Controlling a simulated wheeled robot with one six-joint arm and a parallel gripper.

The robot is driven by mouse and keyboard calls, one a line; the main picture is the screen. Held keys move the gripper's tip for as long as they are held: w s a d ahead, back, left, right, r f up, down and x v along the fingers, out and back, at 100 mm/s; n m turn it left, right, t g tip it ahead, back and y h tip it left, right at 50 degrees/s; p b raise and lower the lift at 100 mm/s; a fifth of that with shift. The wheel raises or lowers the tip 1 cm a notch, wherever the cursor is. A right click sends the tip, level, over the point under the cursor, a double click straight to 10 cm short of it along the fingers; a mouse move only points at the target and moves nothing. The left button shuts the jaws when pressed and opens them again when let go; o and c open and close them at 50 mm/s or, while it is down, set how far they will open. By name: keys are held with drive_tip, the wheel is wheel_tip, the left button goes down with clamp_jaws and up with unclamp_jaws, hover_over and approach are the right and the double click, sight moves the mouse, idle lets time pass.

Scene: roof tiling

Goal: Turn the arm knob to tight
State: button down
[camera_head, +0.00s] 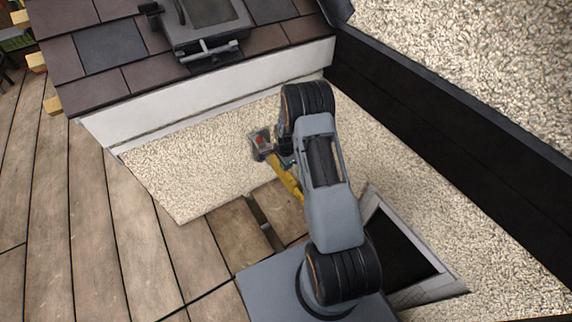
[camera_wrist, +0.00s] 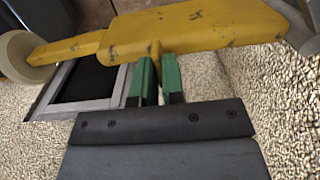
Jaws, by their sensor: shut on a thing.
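A worn yellow arm (camera_wrist: 195,28) spans the top of the wrist view. It has a pale round end (camera_wrist: 22,62) at the left and a grey part (camera_wrist: 292,28) at the right. My gripper (camera_wrist: 157,70) has its green finger pads on either side of a short yellow stub under this arm, shut on it. In the head view, the yellow arm (camera_head: 286,178) shows beside my arm, with a grey piece with red and green on it (camera_head: 262,143) at its upper end. My fingers are hidden there. I cannot tell which part is the knob, and no tight mark is readable.
A pebbled wall (camera_head: 190,175) lies behind the arm. A dark framed opening (camera_head: 395,245) is at the lower right. Roof tiles (camera_head: 110,55) and a grey device (camera_head: 207,25) are at the top. Wooden planks (camera_head: 120,230) at the left are clear.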

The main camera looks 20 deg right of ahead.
idle(0.3)
drive_tip(key=c, duration=1.2)
unclamp_jaws()
wheel_tip(320, 180, up, 14)
drive_tip(key=p, duration=0.4)
drive_tip(key=shift+f, duration=0.1)
